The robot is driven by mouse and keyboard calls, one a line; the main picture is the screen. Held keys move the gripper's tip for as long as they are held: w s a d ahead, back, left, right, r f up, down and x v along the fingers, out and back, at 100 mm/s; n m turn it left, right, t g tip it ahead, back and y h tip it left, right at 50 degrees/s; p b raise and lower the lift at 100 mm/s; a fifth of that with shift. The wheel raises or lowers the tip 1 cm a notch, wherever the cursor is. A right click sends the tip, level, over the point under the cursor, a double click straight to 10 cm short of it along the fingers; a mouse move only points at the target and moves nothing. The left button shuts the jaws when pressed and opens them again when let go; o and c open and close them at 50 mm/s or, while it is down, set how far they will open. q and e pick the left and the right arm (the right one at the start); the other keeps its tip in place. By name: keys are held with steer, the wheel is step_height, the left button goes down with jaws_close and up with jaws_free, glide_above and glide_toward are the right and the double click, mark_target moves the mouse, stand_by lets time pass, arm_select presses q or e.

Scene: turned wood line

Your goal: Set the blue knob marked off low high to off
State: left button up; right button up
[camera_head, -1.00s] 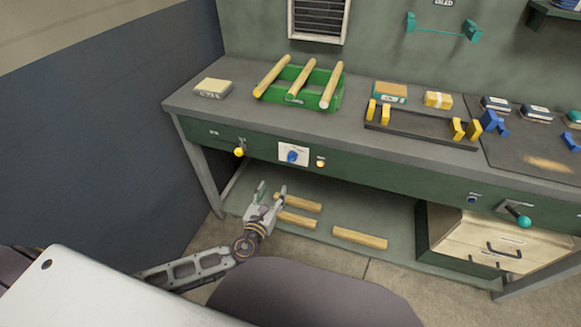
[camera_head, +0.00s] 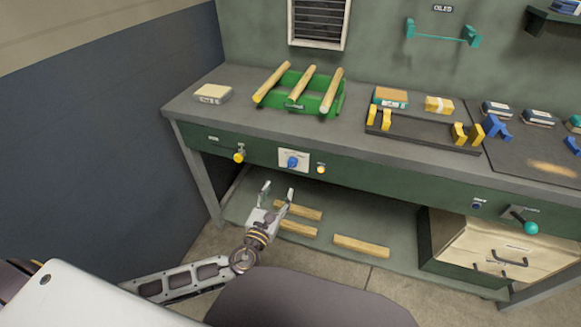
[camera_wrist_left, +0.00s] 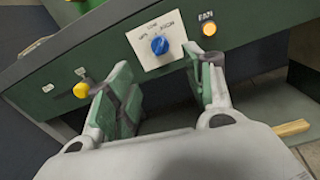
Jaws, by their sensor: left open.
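The blue knob (camera_head: 292,162) sits on a white plate (camera_head: 303,154) on the green front of the workbench. In the left wrist view the blue knob (camera_wrist_left: 159,45) is on the white plate (camera_wrist_left: 142,50), which carries printed words around the knob, small but partly readable. My left gripper (camera_head: 277,190) is open and empty, below and in front of the knob, apart from it. In the left wrist view its two green-padded fingers (camera_wrist_left: 165,90) stand apart with the knob beyond and between them. My right gripper is not in view.
A yellow knob (camera_head: 239,157) is left of the plate and a lit orange button (camera_head: 321,169) right of it. A teal-ended lever (camera_head: 530,228) is far right. Wooden sticks (camera_head: 361,246) lie on the lower shelf (camera_head: 345,215). A green rack (camera_head: 318,103) stands on the benchtop.

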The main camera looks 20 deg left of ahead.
mark_target(290, 167)
arm_select(q)
steer(key=w, duration=0.7)
steer(key=shift+w+d+b, duration=0.15)
steer(key=shift+w+b, duration=0.15)
steer(key=shift+w, duration=2.65)
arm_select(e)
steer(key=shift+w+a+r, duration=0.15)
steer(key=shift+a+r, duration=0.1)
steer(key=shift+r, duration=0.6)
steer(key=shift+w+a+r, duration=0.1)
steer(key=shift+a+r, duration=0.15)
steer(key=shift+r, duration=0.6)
arm_select(q)
steer(key=c, duration=1)
